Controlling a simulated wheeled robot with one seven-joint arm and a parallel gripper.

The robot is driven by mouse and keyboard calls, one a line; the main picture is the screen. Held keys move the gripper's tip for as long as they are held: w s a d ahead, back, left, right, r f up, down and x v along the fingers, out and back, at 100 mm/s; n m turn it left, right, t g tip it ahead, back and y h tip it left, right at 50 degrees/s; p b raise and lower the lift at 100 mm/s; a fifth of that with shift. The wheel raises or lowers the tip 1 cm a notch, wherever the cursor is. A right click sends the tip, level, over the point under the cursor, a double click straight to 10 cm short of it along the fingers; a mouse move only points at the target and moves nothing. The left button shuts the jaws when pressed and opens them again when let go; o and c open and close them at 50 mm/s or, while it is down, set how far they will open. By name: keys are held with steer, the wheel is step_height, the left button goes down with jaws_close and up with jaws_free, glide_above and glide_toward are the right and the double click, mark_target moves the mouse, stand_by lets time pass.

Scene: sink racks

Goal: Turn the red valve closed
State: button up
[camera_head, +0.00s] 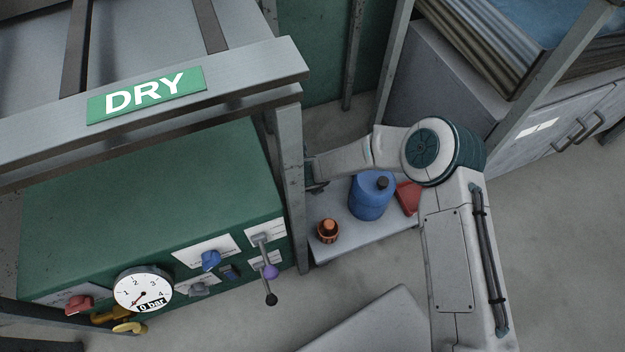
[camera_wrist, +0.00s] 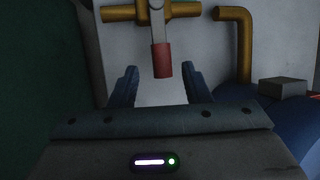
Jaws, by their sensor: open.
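In the wrist view, a grey lever with a red grip (camera_wrist: 162,61) hangs straight down from a horizontal brass pipe (camera_wrist: 182,10). My gripper (camera_wrist: 161,74) is open, with one finger on each side of the red grip's lower end in the picture. No finger visibly touches it, and I cannot tell how far ahead of the fingertips it is. In the head view the lever and brass pipe are hidden, and my arm reaches left to a metal post, which hides the gripper's tips.
A green panel (camera_head: 150,200) carries a gauge (camera_head: 143,289) at 0 bar, a red knob (camera_head: 79,304), a blue knob (camera_head: 210,260) and levers. A blue canister (camera_head: 371,197) and an orange-brown bottle (camera_head: 328,231) stand on a low grey surface below my arm. The metal post (camera_head: 291,185) is close by.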

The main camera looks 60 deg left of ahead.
steer(key=p+v, duration=0.3)
steer(key=v, duration=0.8)
steer(key=shift+s+r+p, duration=0.2)
steer(key=shift+p, duration=0.1)
steer(key=shift+d, duration=0.1)
